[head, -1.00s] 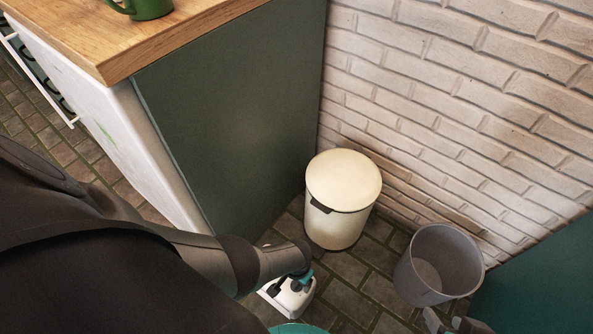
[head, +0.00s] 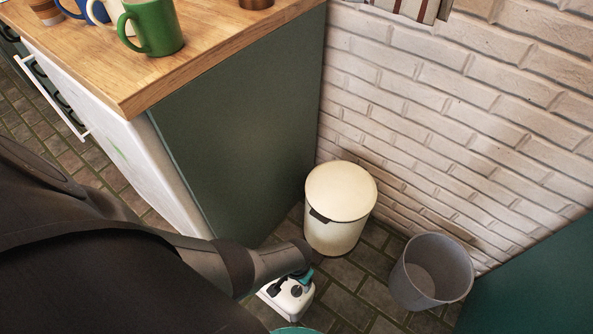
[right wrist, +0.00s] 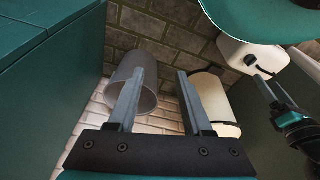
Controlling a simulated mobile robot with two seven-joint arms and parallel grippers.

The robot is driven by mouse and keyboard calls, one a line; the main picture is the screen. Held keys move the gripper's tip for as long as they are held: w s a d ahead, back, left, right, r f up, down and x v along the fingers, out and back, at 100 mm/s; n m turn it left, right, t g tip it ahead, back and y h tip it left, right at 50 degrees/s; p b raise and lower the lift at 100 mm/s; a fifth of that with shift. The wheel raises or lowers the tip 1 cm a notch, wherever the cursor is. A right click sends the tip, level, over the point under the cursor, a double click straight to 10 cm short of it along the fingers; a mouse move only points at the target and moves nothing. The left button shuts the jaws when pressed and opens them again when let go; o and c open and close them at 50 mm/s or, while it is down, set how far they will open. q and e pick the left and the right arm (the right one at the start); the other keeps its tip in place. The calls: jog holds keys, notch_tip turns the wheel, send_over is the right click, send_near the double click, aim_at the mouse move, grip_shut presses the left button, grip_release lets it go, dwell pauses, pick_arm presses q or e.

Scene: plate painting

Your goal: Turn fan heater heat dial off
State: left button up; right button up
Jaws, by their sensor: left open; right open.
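The fan heater (head: 288,302) is a small white box on the floor at the bottom middle of the head view, with a dark dial (head: 296,291) on it. In the right wrist view the white heater (right wrist: 252,50) stands at the upper right, partly behind a teal shape. My left gripper (head: 294,280) is open at the heater's top, close to the dial; whether it touches the dial I cannot tell. My right gripper (right wrist: 160,78) is open and empty, with its two fingers apart in the right wrist view. It is not in the head view.
A cream lidded bin (head: 340,205) and a grey open bin (head: 431,270) stand by the white brick wall (head: 450,110). A green cabinet (head: 240,130) under a wooden counter (head: 215,40) with several mugs stands left. Tiled floor shows between.

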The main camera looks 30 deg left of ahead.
pick_arm(q)
jog(key=shift+r+p, duration=2.25)
jog(key=shift+r, duration=0.35)
pick_arm(e)
jog(key=s+d+f, duration=0.3)
jog(key=s+f, duration=0.2)
jog(key=f, duration=0.3)
jog(key=shift+s+d, duration=0.2)
jog(key=shift+d, duration=0.15)
pick_arm(q)
jog(key=s+a+m+t+p, duration=0.1)
jog(key=s+a, duration=0.6)
jog(key=s, duration=0.9)
jog(key=t+p, duration=0.1)
jog(key=p, duration=0.1)
jog(key=shift+s+a+f+m+y+p, duration=0.2)
jog(key=shift+f+m+y+p, duration=0.1)
jog(key=shift+p, duration=0.1)
pick_arm(e)
jog(key=s+d+f, duration=0.1)
jog(key=s+d, duration=0.3)
jog(key=s, duration=0.2)
jog(key=shift+s+f+h, duration=0.15)
jog(key=shift+f+h, duration=0.05)
jog(key=shift+h, duration=0.2)
